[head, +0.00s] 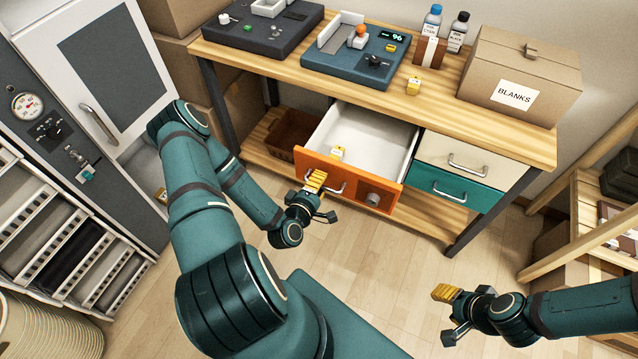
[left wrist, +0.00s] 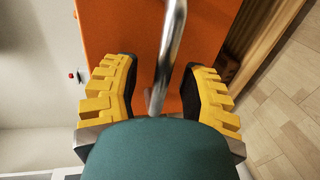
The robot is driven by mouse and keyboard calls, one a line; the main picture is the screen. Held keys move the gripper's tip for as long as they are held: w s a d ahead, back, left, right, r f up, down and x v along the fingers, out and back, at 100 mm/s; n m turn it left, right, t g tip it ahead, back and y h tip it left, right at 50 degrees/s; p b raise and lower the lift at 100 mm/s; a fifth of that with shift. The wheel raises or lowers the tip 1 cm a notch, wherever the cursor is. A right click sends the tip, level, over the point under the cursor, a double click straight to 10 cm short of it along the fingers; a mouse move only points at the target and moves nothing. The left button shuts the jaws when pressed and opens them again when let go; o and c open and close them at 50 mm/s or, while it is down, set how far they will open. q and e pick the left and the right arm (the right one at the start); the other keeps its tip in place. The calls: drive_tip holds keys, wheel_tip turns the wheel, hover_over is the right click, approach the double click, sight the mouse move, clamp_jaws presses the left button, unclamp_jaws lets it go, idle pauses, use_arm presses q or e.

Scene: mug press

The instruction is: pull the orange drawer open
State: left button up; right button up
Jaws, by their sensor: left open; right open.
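The orange drawer (head: 388,201) hangs out from under the workbench, its white inside showing. Its bent metal handle (head: 345,184) is on the front. My left gripper (head: 322,194) is at the handle's left part. In the left wrist view the handle (left wrist: 171,50) runs between the two spread yellow fingers (left wrist: 155,92), with space on both sides. The left gripper is open and the orange front (left wrist: 128,28) is behind it. My right gripper (head: 447,312) is open and empty above the floor at lower right.
A cream drawer (head: 465,158) and a teal drawer (head: 457,189) are shut to the right. The workbench (head: 430,100) carries machines, bottles and a BLANKS box (head: 520,75). The floor (head: 370,265) in front is clear.

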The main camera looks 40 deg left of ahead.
use_arm(q)
drive_tip(key=shift+s, duration=0.1)
drive_tip(key=v, duration=1.2)
drive_tip(key=shift+a, duration=0.1)
drive_tip(key=w+d+f+m+g+h, duration=0.2)
drive_tip(key=w+d+m+g+h, duration=0.15)
drive_tip(key=d+m, duration=0.25)
drive_tip(key=w+d+f+m+g+h, duration=0.2)
drive_tip(key=w+d+m+g+h, duration=0.1)
drive_tip(key=d+m+h, duration=0.15)
drive_tip(key=s+d+r+m+g, duration=0.1)
drive_tip(key=d+r+m+g, duration=0.1)
drive_tip(key=d+m+g, duration=0.1)
drive_tip(key=s+d+r+m+g, duration=0.1)
drive_tip(key=d+r+m+g, duration=0.1)
drive_tip(key=d+m+g, duration=0.2)
drive_tip(key=d+m, duration=0.1)
drive_tip(key=d, duration=0.2)
drive_tip(key=shift+s+d+r+m, duration=0.35)
drive_tip(key=shift+s+d, duration=0.05)
